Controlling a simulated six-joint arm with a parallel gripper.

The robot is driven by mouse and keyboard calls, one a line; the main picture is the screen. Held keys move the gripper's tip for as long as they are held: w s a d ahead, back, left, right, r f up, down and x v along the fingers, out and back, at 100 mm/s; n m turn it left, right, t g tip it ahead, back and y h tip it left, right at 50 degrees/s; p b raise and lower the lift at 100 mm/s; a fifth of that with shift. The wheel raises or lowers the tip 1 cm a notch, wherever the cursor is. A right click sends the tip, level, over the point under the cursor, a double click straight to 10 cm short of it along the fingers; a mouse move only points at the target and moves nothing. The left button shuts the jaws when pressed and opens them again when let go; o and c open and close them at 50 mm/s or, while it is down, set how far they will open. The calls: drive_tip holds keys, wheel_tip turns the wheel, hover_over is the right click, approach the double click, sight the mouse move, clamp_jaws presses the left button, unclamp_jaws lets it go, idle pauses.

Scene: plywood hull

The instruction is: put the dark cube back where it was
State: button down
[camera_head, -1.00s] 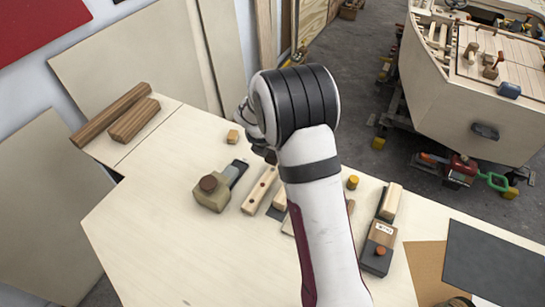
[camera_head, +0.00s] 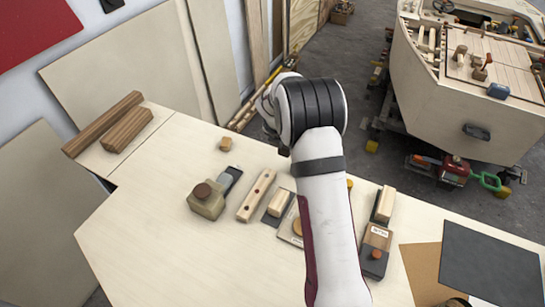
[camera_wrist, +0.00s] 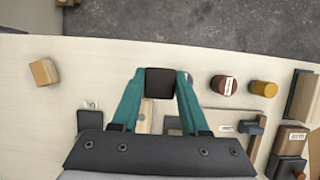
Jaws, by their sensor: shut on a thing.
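In the wrist view the dark cube (camera_wrist: 160,82) sits between the two teal fingers of my gripper (camera_wrist: 160,75), which are shut on it. Pale bench top shows around it, close to the bench's far edge. I cannot tell how high it is held above the bench. In the head view my arm hides most of the gripper and I cannot make out the cube. No mark shows where the cube stood.
A light wooden cube (camera_wrist: 44,72) lies left of my gripper; a brown cylinder (camera_wrist: 223,86) and a yellow cylinder (camera_wrist: 263,88) stand to its right. A plane-like tool (camera_head: 207,197) and a drilled wooden strip (camera_head: 257,195) lie nearer.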

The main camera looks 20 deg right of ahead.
sight(274, 160)
drive_tip(key=w+a+f, duration=0.2)
drive_tip(key=a+f, duration=0.1)
drive_tip(key=shift+w, duration=0.3)
wheel_tip(274, 160, down, 3)
drive_tip(key=shift+r, duration=0.1)
drive_tip(key=shift+f, duration=0.35)
drive_tip(key=shift+f, duration=0.1)
drive_tip(key=shift+c, duration=2.1)
unclamp_jaws()
